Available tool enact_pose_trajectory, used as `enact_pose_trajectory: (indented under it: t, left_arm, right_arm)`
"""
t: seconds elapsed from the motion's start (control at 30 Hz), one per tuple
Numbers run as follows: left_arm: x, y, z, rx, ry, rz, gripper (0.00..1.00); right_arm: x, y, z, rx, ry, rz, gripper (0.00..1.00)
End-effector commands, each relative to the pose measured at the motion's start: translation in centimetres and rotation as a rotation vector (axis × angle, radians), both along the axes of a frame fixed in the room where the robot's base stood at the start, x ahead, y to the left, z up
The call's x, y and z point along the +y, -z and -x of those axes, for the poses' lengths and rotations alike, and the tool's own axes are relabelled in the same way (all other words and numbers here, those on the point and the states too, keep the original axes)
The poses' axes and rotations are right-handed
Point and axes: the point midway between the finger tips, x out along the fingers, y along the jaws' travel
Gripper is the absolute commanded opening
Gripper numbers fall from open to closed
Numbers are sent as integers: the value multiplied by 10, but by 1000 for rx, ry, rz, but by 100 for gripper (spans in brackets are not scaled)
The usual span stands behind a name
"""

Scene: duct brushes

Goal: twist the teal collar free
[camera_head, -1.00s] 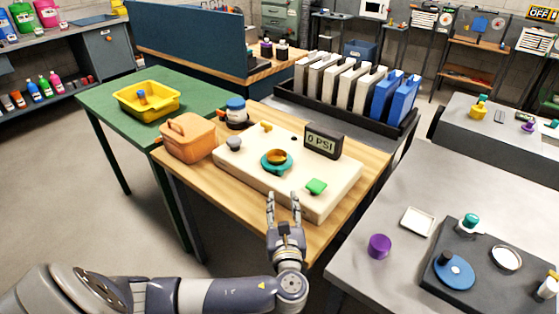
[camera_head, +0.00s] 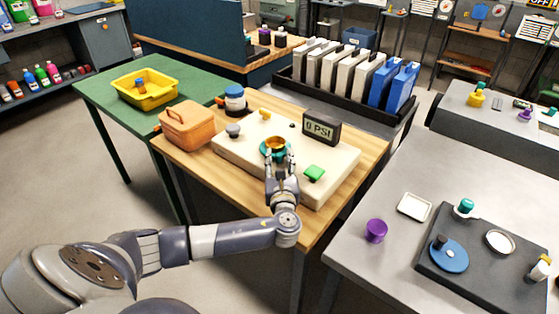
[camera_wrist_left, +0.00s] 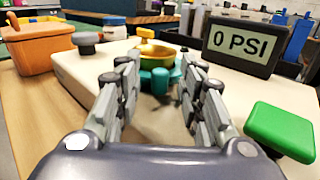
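The teal collar (camera_head: 264,153) sits around the base of a gold cup-like fitting (camera_head: 276,143) on a cream panel (camera_head: 235,160). In the left wrist view the teal collar (camera_wrist_left: 158,80) shows between my fingers, below the gold rim (camera_wrist_left: 157,52). My left gripper (camera_head: 280,160) is open, its fingertips at the near side of the collar; the wrist view shows a gap between the fingers (camera_wrist_left: 160,85). Whether a finger touches the collar I cannot tell. My right gripper is not in view.
A display reading 0 PSI (camera_head: 321,128) stands behind right of the collar. A green knob (camera_head: 314,173) is to the right, a grey knob (camera_head: 233,130) to the left. An orange box (camera_head: 187,126) stands at the panel's left. A yellow bin (camera_head: 145,90) sits on the green table.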

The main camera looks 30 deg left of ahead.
Motion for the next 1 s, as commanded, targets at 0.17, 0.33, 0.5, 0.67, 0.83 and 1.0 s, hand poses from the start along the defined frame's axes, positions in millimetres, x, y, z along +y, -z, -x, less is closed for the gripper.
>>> enact_pose_trajectory:
  t: [0.17, 0.33, 0.5, 0.67, 0.83, 1.0]
  left_arm:
    - [0, 0, 0, 0, 0, 0, 36]
    - [0, 0, 0, 1, 0, 1, 9]
    - [0, 0, 0, 1, 0, 1, 0]
    - [-3, 0, -2, -1, -25, 4, 0]
    - [-5, 0, -6, 0, -86, 2, 0]
    - [-6, 0, -6, 1, -104, 0, 0]
  right_arm:
    - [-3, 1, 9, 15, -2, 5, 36]
    - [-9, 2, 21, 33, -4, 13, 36]
    - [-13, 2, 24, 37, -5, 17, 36]
    - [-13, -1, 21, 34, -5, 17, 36]
    - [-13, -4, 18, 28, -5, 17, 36]
    - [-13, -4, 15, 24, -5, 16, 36]
